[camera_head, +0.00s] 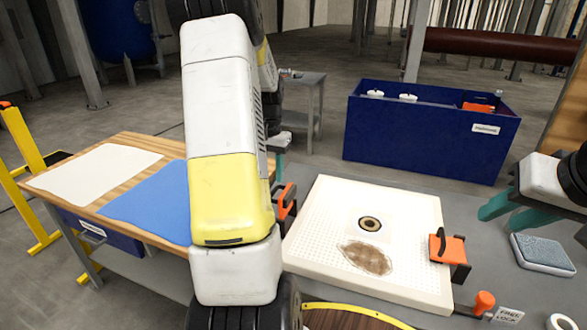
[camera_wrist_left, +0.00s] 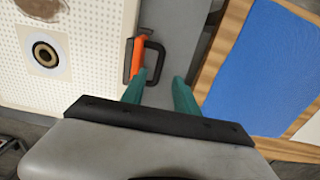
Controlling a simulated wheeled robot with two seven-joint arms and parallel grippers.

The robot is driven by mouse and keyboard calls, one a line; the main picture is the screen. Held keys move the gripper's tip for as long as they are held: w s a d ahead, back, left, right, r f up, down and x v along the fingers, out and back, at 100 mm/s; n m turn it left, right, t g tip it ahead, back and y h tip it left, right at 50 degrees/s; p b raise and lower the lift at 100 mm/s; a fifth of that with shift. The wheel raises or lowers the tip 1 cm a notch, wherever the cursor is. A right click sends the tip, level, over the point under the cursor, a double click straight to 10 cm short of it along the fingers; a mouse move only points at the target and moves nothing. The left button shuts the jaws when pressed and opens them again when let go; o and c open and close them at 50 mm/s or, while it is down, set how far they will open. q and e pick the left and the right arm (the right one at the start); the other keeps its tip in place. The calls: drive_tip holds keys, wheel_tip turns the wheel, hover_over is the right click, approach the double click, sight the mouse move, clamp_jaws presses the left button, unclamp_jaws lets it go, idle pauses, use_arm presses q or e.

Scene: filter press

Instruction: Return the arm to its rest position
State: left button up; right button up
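My left arm crosses the middle of the head view, and its white and yellow links hide part of the work area. My left gripper (camera_head: 280,168) shows only partly behind that arm. In the left wrist view its two teal fingers (camera_wrist_left: 159,88) are apart with nothing between them. They point toward the black and orange handle (camera_wrist_left: 148,60) on the plate's side, and I cannot tell whether they touch it. My right gripper (camera_head: 498,210) is at the right edge, teal fingers apart and empty, near a grey-blue pad.
The white perforated filter plate (camera_head: 325,215) has a brown stain and a central hole. A second orange handle (camera_head: 447,250) is on its right. The pad (camera_head: 542,252) lies at right. A wooden table (camera_head: 150,145) with white and blue cloths stands left. A blue bin (camera_head: 425,140) stands behind.

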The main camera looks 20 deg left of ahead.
use_arm(q)
drive_tip(key=s+d+r+t+h, duration=0.1)
drive_tip(key=s+d+r+t, duration=0.1)
drive_tip(key=s+d+r, duration=0.5)
drive_tip(key=s+d+r+t, duration=0.2)
drive_tip(key=s+d+r, duration=0.2)
drive_tip(key=d+r, duration=0.55)
drive_tip(key=s+d+m+t+h, duration=0.1)
drive_tip(key=s+d+t, duration=0.1)
drive_tip(key=s+d, duration=0.4)
drive_tip(key=shift+s+r, duration=0.2)
drive_tip(key=shift+s, duration=1.6)
drive_tip(key=shift+d, duration=0.1)
